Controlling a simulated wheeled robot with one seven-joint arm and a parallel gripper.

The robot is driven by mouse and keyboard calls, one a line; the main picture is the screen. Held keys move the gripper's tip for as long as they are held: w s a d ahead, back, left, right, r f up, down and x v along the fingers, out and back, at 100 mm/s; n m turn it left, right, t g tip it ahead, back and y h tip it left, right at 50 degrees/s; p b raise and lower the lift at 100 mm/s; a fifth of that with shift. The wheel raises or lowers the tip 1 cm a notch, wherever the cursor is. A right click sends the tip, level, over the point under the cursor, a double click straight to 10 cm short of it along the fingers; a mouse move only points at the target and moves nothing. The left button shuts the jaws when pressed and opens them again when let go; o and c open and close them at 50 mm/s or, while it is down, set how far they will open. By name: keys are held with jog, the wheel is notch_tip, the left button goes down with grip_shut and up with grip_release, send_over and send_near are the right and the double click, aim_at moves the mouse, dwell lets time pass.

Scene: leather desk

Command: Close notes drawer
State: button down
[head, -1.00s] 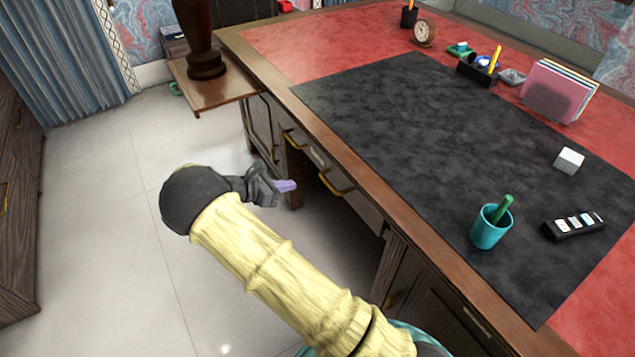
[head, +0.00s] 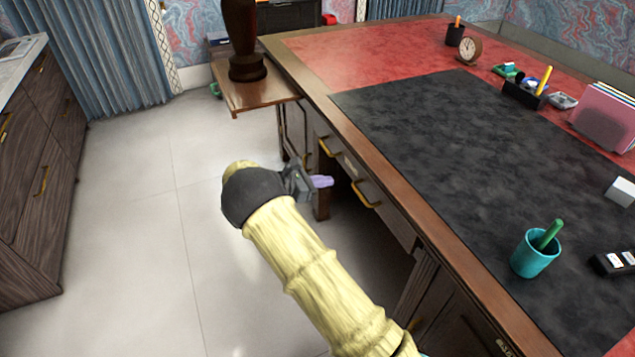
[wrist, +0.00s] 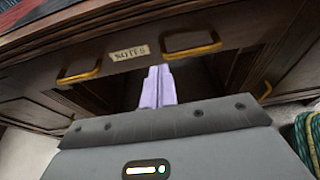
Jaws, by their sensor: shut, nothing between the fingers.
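The notes drawer (head: 347,168) is a wide wooden front under the desk's left edge, with two brass handles. In the wrist view its front (wrist: 110,66) carries a paper label reading "NOTES" (wrist: 130,53) between the handles (wrist: 192,44). The front looks nearly flush with the desk edge, but I cannot tell whether a small gap is left. My gripper (head: 322,181) is shut and empty, its pale purple fingers (wrist: 158,86) pointing towards the desk. In the wrist view the fingertips appear just below the drawer front. I see no clear contact.
The desk (head: 395,185) has a dark knee space under the drawer and cabinets on either side. A turquoise cup (head: 533,256) stands on the black mat. A side shelf (head: 255,97) sticks out at the far end. The floor (head: 140,220) left of my arm is clear.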

aim_at(362, 175)
jog(key=x, duration=0.5)
jog(key=b+x, duration=0.1)
jog(key=x, duration=0.2)
jog(key=shift+w+d+r, duration=0.2)
jog(key=shift+d+r, duration=0.1)
jog(key=shift+d, duration=0.1)
jog(key=shift+w+d, duration=0.15)
jog(key=shift+d, duration=0.25)
jog(key=shift+w, duration=0.15)
